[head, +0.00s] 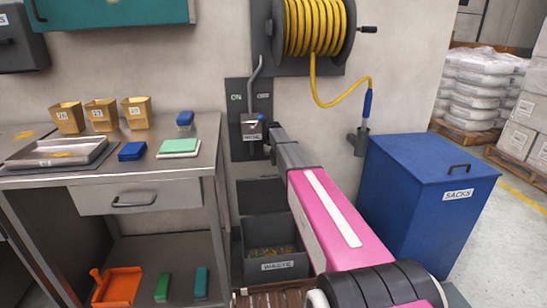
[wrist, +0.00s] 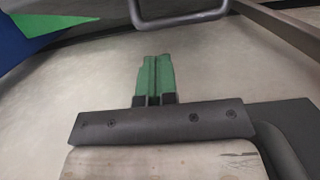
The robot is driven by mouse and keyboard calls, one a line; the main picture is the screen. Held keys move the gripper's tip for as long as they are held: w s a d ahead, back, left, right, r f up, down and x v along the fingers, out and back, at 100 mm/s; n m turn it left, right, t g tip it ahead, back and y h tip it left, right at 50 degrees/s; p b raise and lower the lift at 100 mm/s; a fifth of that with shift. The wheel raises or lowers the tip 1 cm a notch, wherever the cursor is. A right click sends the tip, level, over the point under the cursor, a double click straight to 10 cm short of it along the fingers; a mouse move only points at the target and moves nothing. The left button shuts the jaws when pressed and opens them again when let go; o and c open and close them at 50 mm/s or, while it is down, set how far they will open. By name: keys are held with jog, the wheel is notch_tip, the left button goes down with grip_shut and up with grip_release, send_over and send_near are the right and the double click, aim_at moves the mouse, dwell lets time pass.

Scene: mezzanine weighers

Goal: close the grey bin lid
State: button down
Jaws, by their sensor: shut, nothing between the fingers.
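The grey bin (head: 277,268), labelled WASTE, stands low by the wall in the head view, with scraps showing inside. Its dark grey lid (head: 262,195) is open, standing up behind the bin against the wall. My arm passes to the right of the bin and partly in front of it, and its far end is above the lid, near the wall panel. My gripper (wrist: 155,80) shows in the wrist view with its green fingers together and nothing between them. The fingertips cannot be made out in the head view. The bin is not clearly seen in the wrist view.
A steel table with a drawer (head: 140,198) stands left of the bin. A blue SACKS bin (head: 420,205) stands to the right. A lever panel (head: 237,125) and a yellow hose reel (head: 315,28) are on the wall above. A grey bar (wrist: 180,18) crosses the top of the wrist view.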

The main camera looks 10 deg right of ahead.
jog(key=shift+s+f, duration=0.2)
jog(key=shift+f, duration=0.8)
jog(key=shift+s+f, duration=0.2)
jog(key=shift+f, duration=0.8)
jog(key=s+f+t, duration=0.4)
jog(key=s, duration=0.6)
jog(key=s+f+t, duration=0.4)
jog(key=s, duration=0.6)
jog(key=s+f, duration=0.4)
jog(key=f, duration=0.3)
jog(key=s+f+t, duration=0.1)
jog(key=s+f, duration=0.4)
jog(key=f, duration=0.3)
